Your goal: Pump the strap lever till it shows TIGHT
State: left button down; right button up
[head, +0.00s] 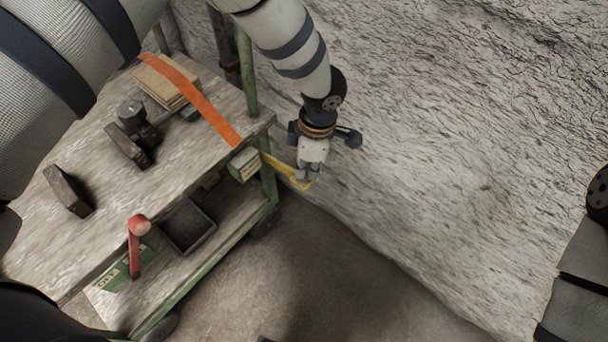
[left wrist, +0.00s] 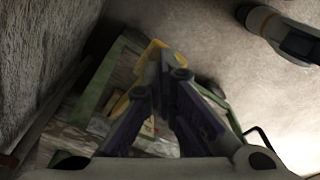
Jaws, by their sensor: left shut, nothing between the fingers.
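An orange strap (head: 197,98) runs over a stack of boards (head: 167,83) on the bench to a pale green block (head: 244,164) at its edge. A yellow lever (head: 278,164) sticks out from there to the right. It also shows in the left wrist view (left wrist: 148,52), beside and partly behind my fingers. My left gripper (head: 307,177) is at the lever's outer end, fingers shut with nothing between them. I cannot tell whether they touch the lever. In the left wrist view the fingertips (left wrist: 166,62) are together. No TIGHT marking is readable. My right gripper is out of view.
On the bench lie a dark block (head: 68,191) and a dark tool with a round knob (head: 131,113). A dark tray (head: 187,227) sits lower. A rough pale wall (head: 450,130) rises close behind my left gripper.

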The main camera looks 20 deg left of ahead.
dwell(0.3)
pick_arm(q)
jog(key=shift+f+b, duration=0.9)
jog(key=shift+f, duration=1.4)
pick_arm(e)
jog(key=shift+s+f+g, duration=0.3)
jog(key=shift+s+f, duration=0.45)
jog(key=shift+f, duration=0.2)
pick_arm(q)
jog(key=d, duration=0.1)
jog(key=w+d+r, duration=0.1)
jog(key=shift+d+r, duration=0.1)
jog(key=shift+d, duration=0.3)
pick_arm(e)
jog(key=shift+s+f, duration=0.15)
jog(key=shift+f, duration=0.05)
pick_arm(q)
notch_tip(320, 180, up, 12)
send_over(307, 180)
jog(key=w+d, duration=0.2)
jog(key=d, duration=0.2)
jog(key=shift+s+a, duration=0.1)
